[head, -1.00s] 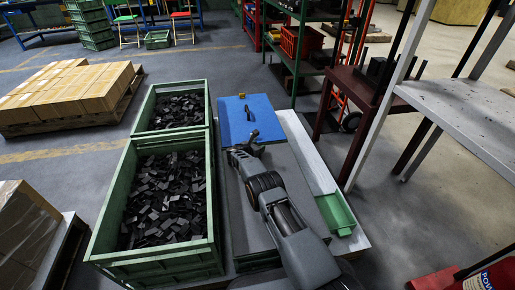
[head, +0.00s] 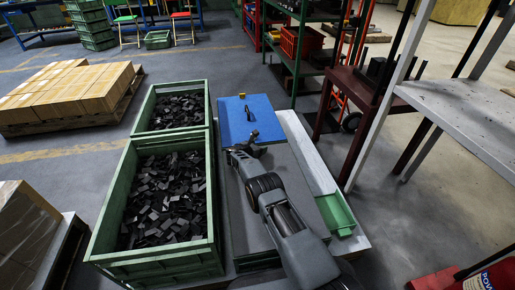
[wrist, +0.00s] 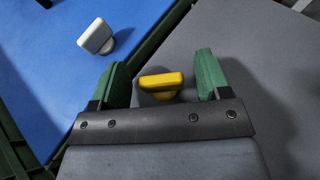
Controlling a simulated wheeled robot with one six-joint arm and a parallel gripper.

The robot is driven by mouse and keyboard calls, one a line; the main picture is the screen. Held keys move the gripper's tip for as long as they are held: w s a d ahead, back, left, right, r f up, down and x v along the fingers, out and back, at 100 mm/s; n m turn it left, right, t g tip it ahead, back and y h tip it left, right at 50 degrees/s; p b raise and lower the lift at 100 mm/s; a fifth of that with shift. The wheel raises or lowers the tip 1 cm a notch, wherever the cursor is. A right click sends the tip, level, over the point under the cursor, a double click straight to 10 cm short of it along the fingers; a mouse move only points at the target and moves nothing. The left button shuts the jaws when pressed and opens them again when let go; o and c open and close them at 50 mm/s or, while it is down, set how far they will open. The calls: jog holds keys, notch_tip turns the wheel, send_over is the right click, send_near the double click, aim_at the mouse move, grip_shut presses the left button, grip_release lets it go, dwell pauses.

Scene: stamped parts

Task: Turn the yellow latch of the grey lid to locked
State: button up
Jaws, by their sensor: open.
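The yellow latch (wrist: 160,83) sits on the grey lid (wrist: 255,75) in the wrist view. Its bar lies crosswise, with its long side running left to right. My gripper (wrist: 160,66) is open, with one green finger on each side of the latch. Gaps show between the latch and both fingers. The latch's lower part is partly hidden by its bar and the gripper body. In the head view the grey lid (head: 287,180) lies under my arm, and my gripper (head: 250,145) is near its far end. The latch cannot be made out there.
A blue lid (wrist: 45,85) with a pale grey latch (wrist: 96,37) lies left of the grey lid. In the head view the blue lid (head: 235,120) is beyond my gripper. Green crates (head: 215,215) of dark parts stand left; a green tray (head: 338,215) lies right.

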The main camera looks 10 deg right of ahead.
jog(key=shift+s+a+r+p, duration=0.2)
jog(key=shift+a+r+p, duration=0.1)
jog(key=shift+p, duration=0.2)
jog(key=p+v, duration=0.3)
jog(key=v, duration=0.2)
jog(key=shift+s+a+r+p, duration=0.1)
jog(key=shift+s+r+p, duration=0.05)
jog(key=shift+p, duration=0.15)
jog(key=shift+s+a+r, duration=0.1)
jog(key=shift+s+a, duration=0.35)
jog(key=shift+c, duration=0.2)
